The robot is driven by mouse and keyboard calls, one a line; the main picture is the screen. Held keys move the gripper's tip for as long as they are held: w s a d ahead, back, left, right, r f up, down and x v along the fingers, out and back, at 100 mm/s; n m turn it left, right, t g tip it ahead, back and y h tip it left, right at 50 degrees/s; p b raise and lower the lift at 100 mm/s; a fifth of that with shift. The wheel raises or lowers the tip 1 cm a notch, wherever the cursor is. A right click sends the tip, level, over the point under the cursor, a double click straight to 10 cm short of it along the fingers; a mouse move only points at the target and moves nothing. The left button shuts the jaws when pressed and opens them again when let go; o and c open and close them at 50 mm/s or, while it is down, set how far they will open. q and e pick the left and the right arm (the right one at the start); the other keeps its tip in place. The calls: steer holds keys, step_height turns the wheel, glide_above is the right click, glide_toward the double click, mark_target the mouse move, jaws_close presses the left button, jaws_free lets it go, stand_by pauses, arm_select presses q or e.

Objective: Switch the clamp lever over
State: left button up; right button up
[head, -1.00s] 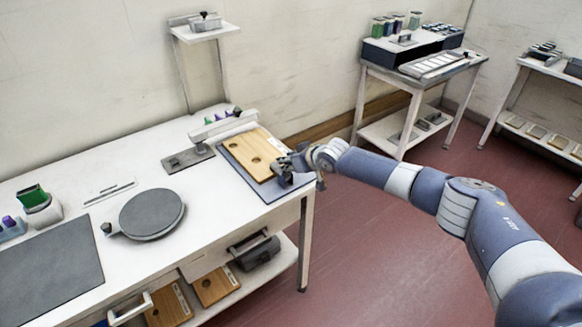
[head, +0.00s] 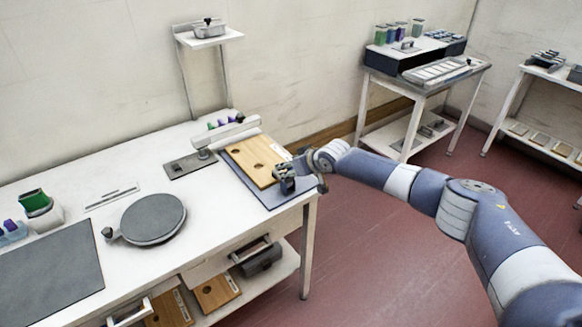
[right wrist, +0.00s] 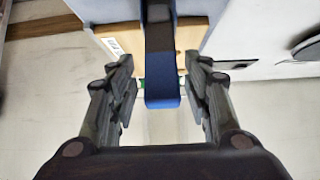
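A dark blue bar that looks like the clamp lever (right wrist: 162,60) stands between the fingers of my right gripper (right wrist: 164,100) in the right wrist view. It has a dark band and a blue end. The fingers are apart, with a gap on each side of the bar. In the head view my right gripper (head: 287,178) is at the front right edge of the wooden board (head: 256,160), which lies on a blue-grey base (head: 268,196). The gripper largely hides the lever there. My left gripper is out of view.
A pale bar (head: 230,132) on a post rises from a dark plate (head: 188,166) beside the board. A round grey disc (head: 153,216) and a dark mat (head: 45,273) lie to the left on the white table. Open floor lies to the right.

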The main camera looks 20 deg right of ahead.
steer(key=shift+s, duration=0.1)
steer(key=v, duration=1.2)
stand_by(0.4)
step_height(320, 180, down, 19)
steer(key=h, duration=0.1)
steer(key=s+d+f+m+g+h+b, duration=0.1)
steer(key=s+f, duration=0.6)
steer(key=f, duration=0.3)
steer(key=s+d+f+m+g, duration=0.1)
steer(key=s+f, duration=0.6)
steer(key=f, duration=0.4)
steer(key=s+f+g+h, duration=0.1)
steer(key=s+f+g, duration=0.1)
steer(key=s+f, duration=0.7)
steer(key=s+f+g, duration=0.1)
steer(key=s+f, duration=0.4)
steer(key=s, duration=0.7)
steer(key=s+a+f+g, duration=0.1)
steer(key=s+f, duration=0.2)
steer(key=s, duration=0.9)
steer(key=s+a+f+g+b, duration=0.1)
steer(key=s+f+g, duration=0.1)
steer(key=s, duration=1.1)
steer(key=shift+s+a+f, duration=0.3)
steer(key=shift+a+f, duration=0.05)
steer(key=shift+f, duration=0.55)
